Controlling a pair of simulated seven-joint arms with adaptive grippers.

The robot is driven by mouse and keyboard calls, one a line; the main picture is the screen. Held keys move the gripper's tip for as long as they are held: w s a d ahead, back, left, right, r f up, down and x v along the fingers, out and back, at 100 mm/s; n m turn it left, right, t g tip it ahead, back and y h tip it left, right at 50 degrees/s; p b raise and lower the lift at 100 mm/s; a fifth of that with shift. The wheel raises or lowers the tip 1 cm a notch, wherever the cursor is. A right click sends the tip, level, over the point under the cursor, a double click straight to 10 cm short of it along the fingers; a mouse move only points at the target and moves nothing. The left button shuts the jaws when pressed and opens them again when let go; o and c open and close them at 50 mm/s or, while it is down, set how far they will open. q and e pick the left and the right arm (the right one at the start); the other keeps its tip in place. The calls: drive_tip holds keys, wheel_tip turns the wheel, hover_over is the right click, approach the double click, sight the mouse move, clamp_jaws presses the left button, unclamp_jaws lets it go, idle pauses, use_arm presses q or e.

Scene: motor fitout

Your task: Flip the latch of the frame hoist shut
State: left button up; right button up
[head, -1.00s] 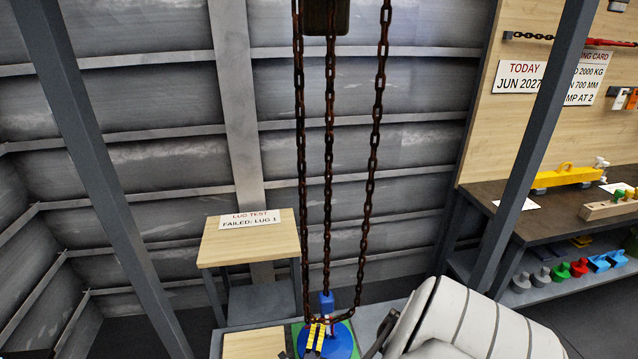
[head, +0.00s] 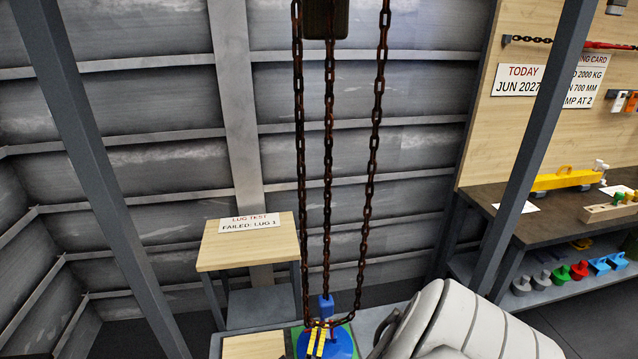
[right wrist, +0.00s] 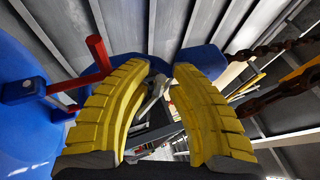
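The hoist's rusty chain (head: 328,170) hangs in several strands from a dark block (head: 326,18) at the top of the head view. A blue hook block (head: 326,306) is at its lower end, above a round blue body (head: 340,344). My right gripper (head: 317,338) has yellow fingers beside the blue body. In the right wrist view the fingers (right wrist: 162,70) are apart, with a gap between the tips. A small grey metal piece (right wrist: 155,88) shows in that gap; I cannot tell whether it is the latch or whether it is touched. My left gripper is out of view.
A red bar (right wrist: 98,55) with a blue end (right wrist: 22,90) lies close beside the fingers, and the chain (right wrist: 275,98) is on the right. Grey frame posts (head: 535,140) flank the hoist. A wooden stand (head: 250,245) and a workbench (head: 480,200) stand further back.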

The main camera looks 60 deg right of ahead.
drive_tip(key=shift+a, duration=0.15)
drive_tip(key=v, duration=0.2)
drive_tip(key=shift+s+a, duration=0.15)
drive_tip(key=shift+a, duration=0.15)
drive_tip(key=s+a, duration=0.3)
drive_tip(key=a, duration=0.6)
drive_tip(key=shift+s+a+r, duration=0.15)
drive_tip(key=shift+s+a, duration=0.15)
drive_tip(key=shift+s, duration=0.1)
drive_tip(key=shift+w, duration=0.1)
